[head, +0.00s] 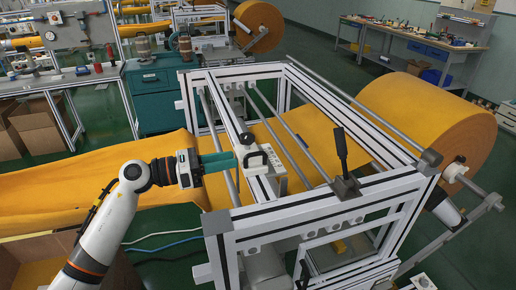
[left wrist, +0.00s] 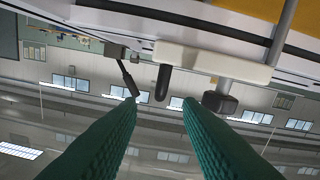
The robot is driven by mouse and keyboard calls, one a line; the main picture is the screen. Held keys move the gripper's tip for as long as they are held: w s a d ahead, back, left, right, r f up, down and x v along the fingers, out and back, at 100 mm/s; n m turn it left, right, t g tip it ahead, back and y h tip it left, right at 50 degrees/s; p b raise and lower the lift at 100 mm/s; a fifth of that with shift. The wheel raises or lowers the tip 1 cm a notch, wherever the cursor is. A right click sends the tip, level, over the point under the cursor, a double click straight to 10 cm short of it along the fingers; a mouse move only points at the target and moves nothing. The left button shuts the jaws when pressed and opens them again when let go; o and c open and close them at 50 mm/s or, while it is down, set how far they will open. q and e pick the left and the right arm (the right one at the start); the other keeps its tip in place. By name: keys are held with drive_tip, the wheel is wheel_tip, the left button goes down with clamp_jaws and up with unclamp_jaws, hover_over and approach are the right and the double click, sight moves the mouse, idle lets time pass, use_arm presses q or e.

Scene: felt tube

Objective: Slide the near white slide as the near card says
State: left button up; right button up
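The near white slide (head: 262,178) sits on the rails of the aluminium frame, with a black handle (head: 256,160) on its near-left face. My left gripper (head: 234,161) has green fingers pointing right at the slide, close to the handle. In the left wrist view the fingers (left wrist: 158,104) are spread apart. A black peg (left wrist: 163,82) on the white slide body (left wrist: 212,62) shows just beyond and between the tips; contact cannot be told. A black knob (left wrist: 220,103) is right of it. I cannot make out a readable card near the slide. My right gripper is not in view.
Yellow felt (head: 90,190) runs through the frame (head: 310,212) from a large roll (head: 440,120) at right. A black lever (head: 340,150) stands on the frame's near rail. A teal cabinet (head: 155,100) stands behind. Cardboard boxes (head: 42,128) stand at left.

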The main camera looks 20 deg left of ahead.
sight(247, 157)
use_arm(q)
drive_tip(key=p+x, duration=0.2)
drive_tip(key=x, duration=0.5)
drive_tip(key=shift+r, duration=0.15)
drive_tip(key=shift+w+d, duration=0.3)
drive_tip(key=shift+d, duration=0.2)
drive_tip(key=shift+c, duration=0.4)
drive_tip(key=c, duration=0.6)
clamp_jaws()
drive_tip(key=shift+w+f, duration=0.1)
drive_tip(key=shift+f, duration=0.1)
